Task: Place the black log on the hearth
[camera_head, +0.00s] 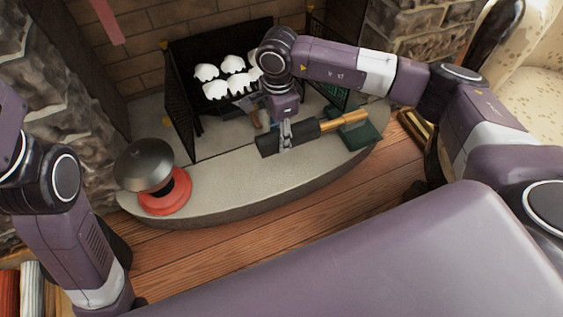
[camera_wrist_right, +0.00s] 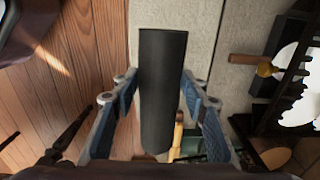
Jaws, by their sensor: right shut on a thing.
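The black log (camera_head: 268,146) is a short dark cylinder, held sideways over the grey stone hearth (camera_head: 235,185) in the head view. My right gripper (camera_head: 286,138) is shut on it near its middle. In the right wrist view the log (camera_wrist_right: 162,85) lies lengthwise between the two blue-padded fingers of the gripper (camera_wrist_right: 165,115). The hearth (camera_wrist_right: 208,35) shows beyond it there. I cannot tell whether the log touches the stone. My left arm shows at the left of the head view, but its gripper is out of view.
A black fireplace grate with white lumps (camera_head: 230,78) stands behind the log. A grey-domed object on a red base (camera_head: 165,190) stands at the hearth's left. A wooden handle (camera_head: 345,119) and a dark green box (camera_head: 358,135) are at the right.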

